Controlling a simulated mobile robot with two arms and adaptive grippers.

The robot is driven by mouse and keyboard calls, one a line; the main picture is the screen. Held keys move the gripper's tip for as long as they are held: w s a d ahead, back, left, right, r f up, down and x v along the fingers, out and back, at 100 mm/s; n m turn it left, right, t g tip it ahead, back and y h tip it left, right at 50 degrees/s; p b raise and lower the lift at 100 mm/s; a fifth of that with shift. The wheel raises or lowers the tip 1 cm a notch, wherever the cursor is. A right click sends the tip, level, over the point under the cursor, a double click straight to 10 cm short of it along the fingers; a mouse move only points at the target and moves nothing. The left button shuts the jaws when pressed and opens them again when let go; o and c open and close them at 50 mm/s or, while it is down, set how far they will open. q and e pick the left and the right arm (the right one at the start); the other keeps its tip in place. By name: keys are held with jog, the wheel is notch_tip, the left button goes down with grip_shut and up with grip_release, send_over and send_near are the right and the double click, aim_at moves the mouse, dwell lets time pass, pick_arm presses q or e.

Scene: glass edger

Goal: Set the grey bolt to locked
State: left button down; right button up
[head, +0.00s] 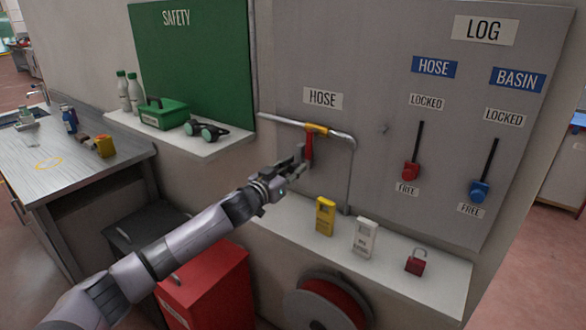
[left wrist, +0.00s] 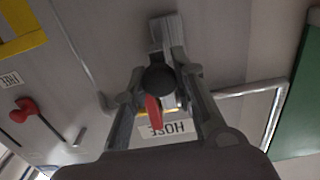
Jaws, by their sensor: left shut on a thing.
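My left gripper (head: 302,156) is at the red lever (head: 309,146) that hangs from the yellow valve body (head: 315,128) on the grey pipe under the HOSE label. In the left wrist view, my left gripper (left wrist: 165,65) has its fingers closed around the lever, whose red part (left wrist: 152,112) shows with a black round end (left wrist: 157,80). The fingers partly cover it. A small grey fitting (head: 382,128) sits on the panel right of the pipe. I cannot tell whether it is the grey bolt. My right gripper is out of view.
A red slider (head: 410,171) and a blue slider (head: 479,191) both sit at FREE, low in their slots. The shelf below holds a yellow box (head: 325,216), a white box (head: 364,237) and a red padlock (head: 415,262). A hose reel (head: 327,300) is underneath.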

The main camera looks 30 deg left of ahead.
pick_arm(q)
jog(key=c, duration=1.7)
grip_release()
jog(key=shift+r, duration=0.4)
jog(key=o, duration=0.4)
jog(key=shift+f, duration=0.15)
jog(key=shift+s+a+f, duration=0.1)
jog(key=shift+s+f, duration=0.05)
jog(key=shift+s, duration=0.4)
jog(key=s, duration=0.3)
jog(key=s+a, duration=0.1)
jog(key=s, duration=0.6)
jog(key=shift+s+a, duration=0.3)
jog(key=shift+s, duration=0.1)
